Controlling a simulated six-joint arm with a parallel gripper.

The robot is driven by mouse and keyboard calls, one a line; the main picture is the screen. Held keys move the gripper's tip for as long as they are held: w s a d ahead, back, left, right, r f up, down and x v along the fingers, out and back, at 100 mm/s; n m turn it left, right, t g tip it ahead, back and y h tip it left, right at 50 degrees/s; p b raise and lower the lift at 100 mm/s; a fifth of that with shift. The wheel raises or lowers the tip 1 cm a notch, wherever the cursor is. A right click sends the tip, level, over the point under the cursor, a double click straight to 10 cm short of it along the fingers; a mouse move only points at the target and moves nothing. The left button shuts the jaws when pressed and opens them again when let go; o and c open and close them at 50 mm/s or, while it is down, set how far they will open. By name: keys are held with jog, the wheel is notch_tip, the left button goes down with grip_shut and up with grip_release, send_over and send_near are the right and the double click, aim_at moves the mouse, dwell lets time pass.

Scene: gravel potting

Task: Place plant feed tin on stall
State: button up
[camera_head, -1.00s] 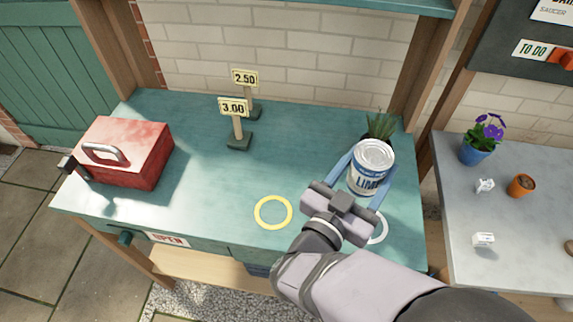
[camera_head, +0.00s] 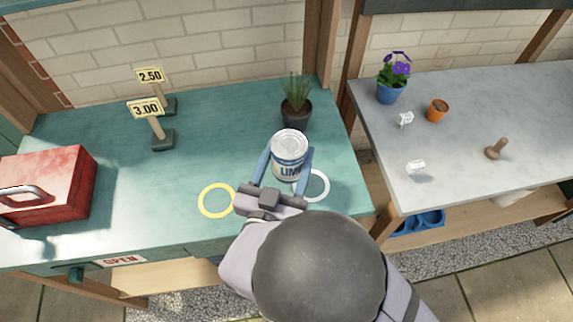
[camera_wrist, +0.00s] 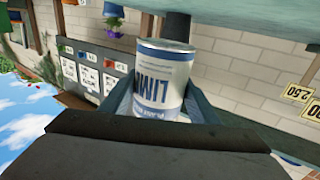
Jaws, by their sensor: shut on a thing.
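A white and blue tin (camera_head: 289,158) with lettering starting "LIM" is held over the right part of the green stall top (camera_head: 215,150). It also shows in the wrist view (camera_wrist: 163,80), between the two blue fingers. My gripper (camera_head: 285,172) is shut on the tin's sides. A white ring mark (camera_head: 327,187) lies just to the right of the gripper, partly hidden by it. A yellow ring mark (camera_head: 201,204) lies to its left. The exact height of the tin above the stall is hard to tell.
A potted spiky plant (camera_head: 296,108) stands close behind the tin. Two price signs, 3.00 (camera_head: 146,110) and 2.50 (camera_head: 151,76), stand left of centre. A red box (camera_head: 50,185) is at the far left. A grey table (camera_head: 455,150) with pots stands right. The stall's middle is clear.

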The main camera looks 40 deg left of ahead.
aim_at(288, 169)
jog(key=shift+f, duration=2.3)
jog(key=shift+f, duration=0.1)
jog(key=shift+f, duration=0.15)
jog(key=o, duration=1.3)
jog(key=shift+o, duration=0.2)
